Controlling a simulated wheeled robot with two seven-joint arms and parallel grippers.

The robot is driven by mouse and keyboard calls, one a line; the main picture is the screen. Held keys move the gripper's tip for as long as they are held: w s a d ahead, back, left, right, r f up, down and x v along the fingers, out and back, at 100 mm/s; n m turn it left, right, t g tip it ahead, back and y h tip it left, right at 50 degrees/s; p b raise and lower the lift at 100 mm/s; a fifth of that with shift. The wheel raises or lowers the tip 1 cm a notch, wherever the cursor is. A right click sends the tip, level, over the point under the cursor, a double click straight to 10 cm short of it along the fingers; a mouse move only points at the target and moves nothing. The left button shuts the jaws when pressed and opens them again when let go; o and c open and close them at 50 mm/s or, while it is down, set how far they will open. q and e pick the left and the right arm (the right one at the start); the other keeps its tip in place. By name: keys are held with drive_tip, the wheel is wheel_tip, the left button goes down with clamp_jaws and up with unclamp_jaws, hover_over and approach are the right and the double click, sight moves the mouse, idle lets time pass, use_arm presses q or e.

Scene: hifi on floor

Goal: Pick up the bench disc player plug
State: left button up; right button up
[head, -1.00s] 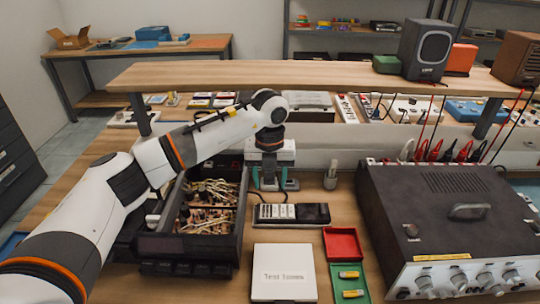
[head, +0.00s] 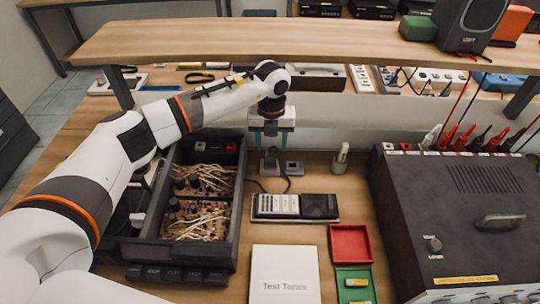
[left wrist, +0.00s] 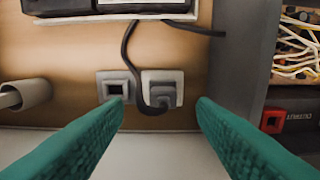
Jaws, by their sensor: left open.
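The grey plug (left wrist: 163,95) sits in the right-hand wall-style socket plate (left wrist: 150,76) in the left wrist view, with a dark cable looping from it. An empty socket (left wrist: 115,86) is beside it. In the head view the plug (head: 269,163) is at the left of the two sockets, behind the flat black player (head: 318,206). My left gripper (head: 272,136) points down over the sockets. In the left wrist view its two teal fingers (left wrist: 160,103) are spread wide on either side of the plug, with nothing between them touching. My right gripper is not in view.
An open black chassis (head: 236,222) full of wiring stands left of the sockets. A large amplifier (head: 460,200) stands at right. A wooden shelf (head: 270,42) runs above the bench behind my arm. A small cylinder (head: 341,158) stands right of the sockets.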

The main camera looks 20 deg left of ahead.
sight(270, 154)
use_arm(q)
drive_tip(key=shift+a+f+p, duration=0.1)
drive_tip(key=shift+f+p, duration=0.3)
drive_tip(key=shift+f, duration=0.3)
wheel_tip(270, 154, down, 4)
drive_tip(key=shift+a+r+p, duration=0.15)
drive_tip(key=shift+r+p, duration=0.1)
drive_tip(key=shift+p, duration=0.25)
drive_tip(key=shift+w+f, duration=0.1)
drive_tip(key=shift+f, duration=0.25)
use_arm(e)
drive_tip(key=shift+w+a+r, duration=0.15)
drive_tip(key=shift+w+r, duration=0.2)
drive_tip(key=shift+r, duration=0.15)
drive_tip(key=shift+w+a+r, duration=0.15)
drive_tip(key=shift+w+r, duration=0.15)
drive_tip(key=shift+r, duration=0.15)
use_arm(q)
drive_tip(key=shift+c, duration=0.5)
drive_tip(key=c, duration=0.9)
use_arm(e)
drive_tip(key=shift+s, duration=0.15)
